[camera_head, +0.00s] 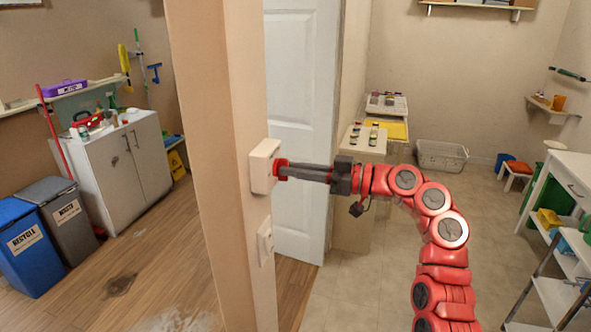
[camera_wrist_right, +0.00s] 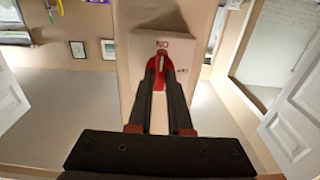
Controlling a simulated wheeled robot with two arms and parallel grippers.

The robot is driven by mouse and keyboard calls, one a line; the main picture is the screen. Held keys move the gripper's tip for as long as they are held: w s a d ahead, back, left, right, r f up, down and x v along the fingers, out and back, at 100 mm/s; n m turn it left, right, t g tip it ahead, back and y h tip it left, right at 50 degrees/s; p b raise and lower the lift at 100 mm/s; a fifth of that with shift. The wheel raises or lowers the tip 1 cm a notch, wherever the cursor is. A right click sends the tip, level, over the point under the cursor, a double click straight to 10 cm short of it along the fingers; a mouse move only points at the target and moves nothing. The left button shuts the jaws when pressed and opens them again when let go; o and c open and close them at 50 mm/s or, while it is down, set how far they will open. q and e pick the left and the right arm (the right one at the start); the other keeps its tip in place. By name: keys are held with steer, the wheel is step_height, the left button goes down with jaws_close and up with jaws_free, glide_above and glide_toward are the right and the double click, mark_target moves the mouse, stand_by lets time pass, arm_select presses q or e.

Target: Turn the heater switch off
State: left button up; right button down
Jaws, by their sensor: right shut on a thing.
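The heater switch is a white box (camera_head: 262,165) on the end face of the wall post, with a red knob (camera_head: 281,170). In the right wrist view the white box (camera_wrist_right: 142,50) shows large red letters reading "NO" above the red knob (camera_wrist_right: 162,62), with a smaller dark mark to its right that I cannot read. The knob's pale ridge points up toward the red letters. My right gripper (camera_head: 284,171) is shut on the knob, a finger on each side; its fingertips also show in the right wrist view (camera_wrist_right: 161,76). My left gripper is not in view.
A second white wall plate (camera_head: 265,241) sits lower on the post (camera_head: 217,150). A white door (camera_head: 303,110) stands behind the arm. A cabinet (camera_head: 128,165) and bins (camera_head: 30,245) are left; a white shelf unit (camera_head: 560,205) is right. The tiled floor between is clear.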

steer(key=shift+m, duration=0.4)
steer(key=shift+m+p, duration=4.75)
steer(key=shift+m, duration=3.85)
steer(key=shift+f, duration=0.1)
steer(key=c, duration=0.8)
jaws_free()
steer(key=shift+c, duration=0.2)
